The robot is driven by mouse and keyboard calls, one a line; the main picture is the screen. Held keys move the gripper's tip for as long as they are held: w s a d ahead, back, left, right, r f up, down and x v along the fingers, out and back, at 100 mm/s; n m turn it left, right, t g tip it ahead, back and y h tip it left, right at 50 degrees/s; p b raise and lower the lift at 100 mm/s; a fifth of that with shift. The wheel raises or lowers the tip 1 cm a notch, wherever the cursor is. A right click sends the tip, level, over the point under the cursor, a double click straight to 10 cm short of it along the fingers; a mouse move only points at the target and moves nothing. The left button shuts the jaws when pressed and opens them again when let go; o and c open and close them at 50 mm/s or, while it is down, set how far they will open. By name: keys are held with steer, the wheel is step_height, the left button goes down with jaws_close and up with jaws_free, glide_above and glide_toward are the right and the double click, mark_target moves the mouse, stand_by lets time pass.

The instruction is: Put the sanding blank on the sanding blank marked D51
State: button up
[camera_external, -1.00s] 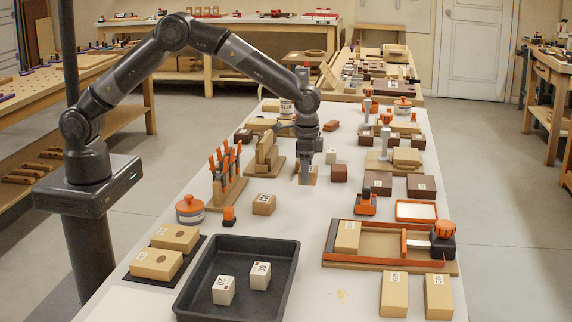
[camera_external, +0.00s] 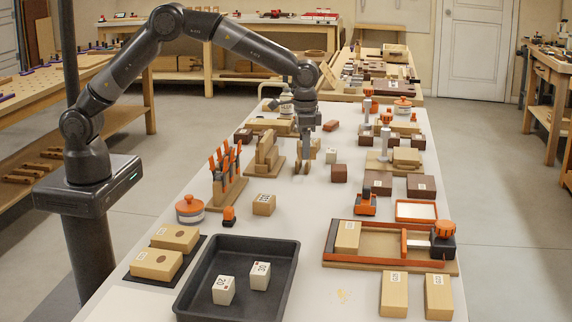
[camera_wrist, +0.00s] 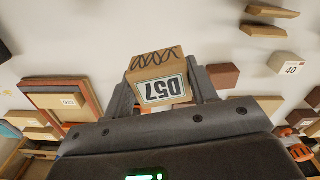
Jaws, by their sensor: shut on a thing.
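My gripper (camera_external: 304,166) is shut on a tan sanding blank (camera_wrist: 156,66), whose white label reads D57 upside down in the wrist view. Dark scribbled lines mark its upper face. In the external view the fingers mostly hide the held blank, above the middle of the white bench. I cannot make out a D51 label in any view. Labelled tan blocks that could be sanding blanks include one block (camera_external: 264,205) left of centre and two blocks (camera_external: 394,295) (camera_external: 439,297) at the front right.
A dark tray (camera_external: 237,297) with two white numbered cubes stands in front. A screwdriver rack (camera_external: 228,190) and a stepped wooden holder (camera_external: 267,158) stand left of my gripper. A dark brown block (camera_external: 339,173) is close on the right. The bench between tray and clamp board (camera_external: 388,264) is mostly clear.

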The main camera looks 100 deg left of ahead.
steer(key=s+a+r+n, duration=0.1)
steer(key=a+n, duration=0.2)
steer(key=a, duration=1)
steer(key=s+a+r+n, duration=0.2)
steer(key=a+n, duration=0.1)
steer(key=a, duration=1)
steer(key=a+f, duration=0.2)
steer(key=a, duration=0.1)
steer(key=a+f, duration=0.2)
steer(key=a, duration=0.2)
steer(key=a+f, duration=0.2)
steer(key=a, duration=0.2)
steer(key=shift+s+f, duration=0.15)
steer(key=shift+f, duration=0.15)
steer(key=shift+a+f, duration=0.25)
steer(key=shift+a, duration=0.15)
steer(key=shift+f, duration=1.95)
steer(key=shift+f, duration=0.15)
steer(key=o, duration=1)
